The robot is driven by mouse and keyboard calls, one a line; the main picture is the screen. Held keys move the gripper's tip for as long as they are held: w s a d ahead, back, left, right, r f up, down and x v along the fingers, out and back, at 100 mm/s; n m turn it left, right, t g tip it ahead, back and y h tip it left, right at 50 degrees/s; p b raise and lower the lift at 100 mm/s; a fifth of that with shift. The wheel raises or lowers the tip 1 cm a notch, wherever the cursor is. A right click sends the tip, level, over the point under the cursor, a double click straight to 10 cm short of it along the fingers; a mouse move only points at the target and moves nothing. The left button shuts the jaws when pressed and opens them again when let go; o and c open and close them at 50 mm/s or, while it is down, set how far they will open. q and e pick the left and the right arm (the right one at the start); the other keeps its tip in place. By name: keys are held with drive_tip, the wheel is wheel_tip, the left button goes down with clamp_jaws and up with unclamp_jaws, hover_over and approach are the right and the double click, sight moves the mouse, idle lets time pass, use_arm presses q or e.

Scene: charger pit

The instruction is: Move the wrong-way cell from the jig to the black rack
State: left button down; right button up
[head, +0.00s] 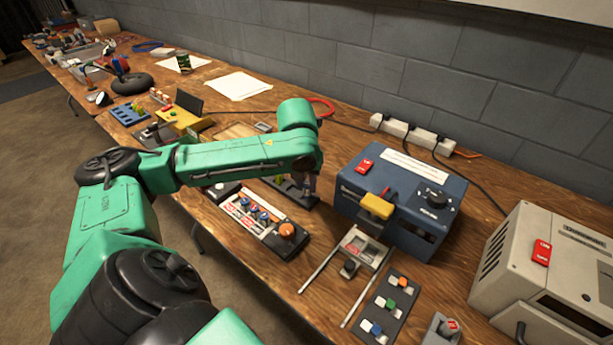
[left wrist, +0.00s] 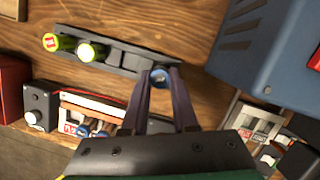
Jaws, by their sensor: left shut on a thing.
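My left gripper (head: 310,186) is shut on a blue-topped cell (left wrist: 159,76), which shows between its fingertips in the left wrist view. The gripper is at the right end of the black rack (head: 298,196). I cannot tell whether the cell is seated in the rack or just above it. The rack (left wrist: 125,60) also holds two green cells (left wrist: 90,50) towards its left end, with empty room between them and my fingers. The jig (head: 240,213), white with red labels, lies in front of the rack with several blue and orange cells in it. My gripper hides part of the jig in the wrist view.
A blue charger box (head: 400,200) with a yellow block stands right of the rack. A box with an orange dome button (head: 287,230) adjoins the jig's right end. A grey machine (head: 550,270) stands far right. A power strip (head: 410,132) lies along the wall.

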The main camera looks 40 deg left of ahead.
use_arm(q)
drive_tip(key=shift+f, duration=0.75)
drive_tip(key=shift+f+p, duration=0.3)
drive_tip(key=shift+p, duration=0.15)
idle(0.6)
drive_tip(key=c, duration=0.6)
unclamp_jaws()
drive_tip(key=shift+r, duration=0.1)
wheel_tip(320, 180, up, 7)
drive_tip(key=p, duration=1)
